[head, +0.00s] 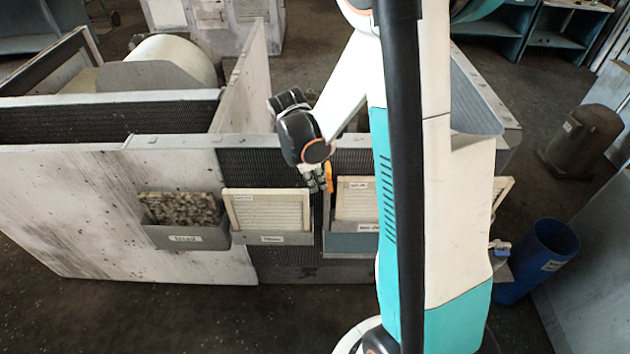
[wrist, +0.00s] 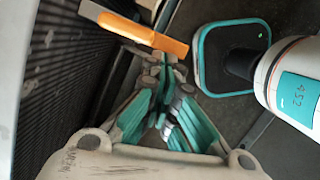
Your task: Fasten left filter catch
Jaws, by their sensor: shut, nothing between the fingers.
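The orange catch handle (wrist: 140,32) slants across the top of the wrist view, in front of a dark grille panel. In the head view the orange catch (head: 328,177) is a small upright piece just right of my gripper (head: 318,182), at the housing's front face. My gripper (wrist: 165,68) is shut and empty, its teal fingers converging just below the orange handle's right end. I cannot tell whether the fingertips touch it. The catch's pivot and any keeper are not clear, and my arm hides part of the housing front.
A grey bin (head: 187,237) with a dirty filter hangs at the front left. A pale filter (head: 268,210) stands in a bin beside it, another (head: 357,197) right of my gripper. A blue barrel (head: 541,256) stands at right. The floor in front is clear.

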